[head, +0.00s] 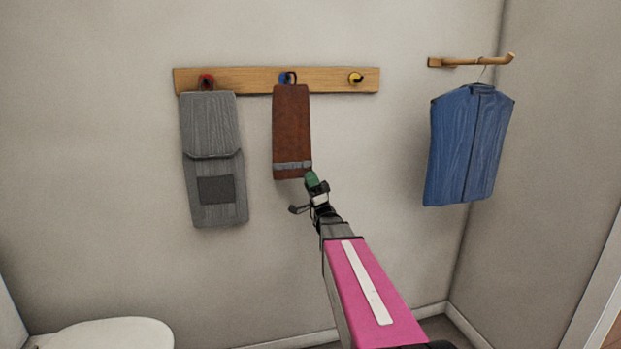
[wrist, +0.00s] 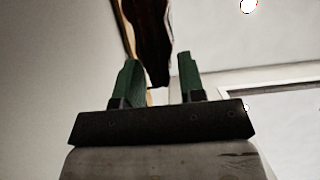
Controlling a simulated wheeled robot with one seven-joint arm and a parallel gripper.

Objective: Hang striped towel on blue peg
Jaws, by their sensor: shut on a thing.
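The striped towel (head: 291,125) is rust brown with a grey band near its bottom. It hangs straight down in front of the rail at the blue peg (head: 287,78), its top just below the peg. A dark loop shows at the peg, but I cannot tell whether it is around it. My gripper (head: 312,180) is at the towel's lower right corner, shut on the towel. In the wrist view, the green fingers of my gripper (wrist: 160,78) stand apart with the dark towel (wrist: 153,40) rising between and beyond them.
The wooden rail (head: 330,81) also carries a red peg (head: 206,81) with a grey cloth holder (head: 212,150) hanging on it, and a bare yellow peg (head: 355,78). A blue garment (head: 465,145) hangs from a wooden bar (head: 470,61) at right. A white rounded lid (head: 110,335) is at lower left.

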